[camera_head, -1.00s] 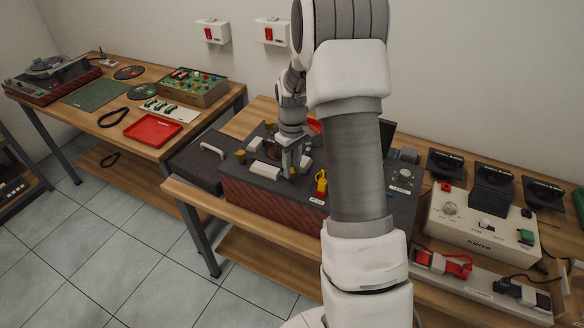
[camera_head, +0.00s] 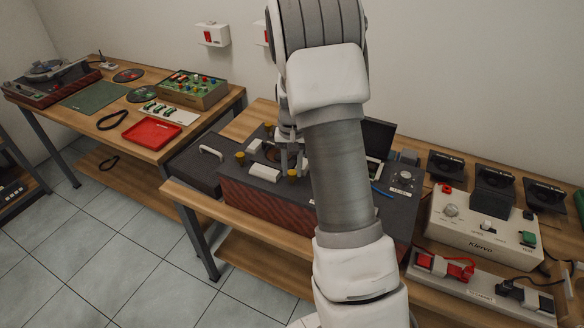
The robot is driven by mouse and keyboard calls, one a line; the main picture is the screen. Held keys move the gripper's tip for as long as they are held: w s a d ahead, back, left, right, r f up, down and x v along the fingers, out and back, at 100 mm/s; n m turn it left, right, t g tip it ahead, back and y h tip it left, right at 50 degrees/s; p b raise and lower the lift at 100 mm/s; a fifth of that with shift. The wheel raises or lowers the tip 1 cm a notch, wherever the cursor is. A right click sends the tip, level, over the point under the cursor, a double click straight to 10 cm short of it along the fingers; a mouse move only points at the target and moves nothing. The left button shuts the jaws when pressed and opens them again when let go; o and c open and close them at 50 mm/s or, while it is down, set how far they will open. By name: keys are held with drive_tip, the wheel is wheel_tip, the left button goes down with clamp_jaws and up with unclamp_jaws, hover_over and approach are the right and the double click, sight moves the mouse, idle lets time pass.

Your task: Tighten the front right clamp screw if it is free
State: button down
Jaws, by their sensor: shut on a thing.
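The dark box (camera_head: 250,201) with reddish sides stands on the middle bench and bears several yellow-topped clamp screws. The front right clamp screw (camera_head: 292,174) is at the front of its top. Another screw (camera_head: 240,157) is at the front left, and one more (camera_head: 269,126) is farther back. My gripper (camera_head: 291,164) points down at the front right screw, its fingers on either side of the knob, and is shut on it. My arm hides much of the gripper and the right part of the box top. The frames do not show how tight the screw is.
A dark case (camera_head: 204,163) with a pale handle lies left of the box. A beige console (camera_head: 478,228) and a strip with red and black parts (camera_head: 480,283) are at the right. A red tray (camera_head: 151,131) lies on the left bench.

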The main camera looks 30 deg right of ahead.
sight(292, 172)
drive_tip(key=shift+m, duration=0.5)
drive_tip(key=c, duration=0.6)
unclamp_jaws()
wheel_tip(292, 172, up, 18)
drive_tip(key=shift+f+p, duration=0.25)
drive_tip(key=shift+p, duration=0.15)
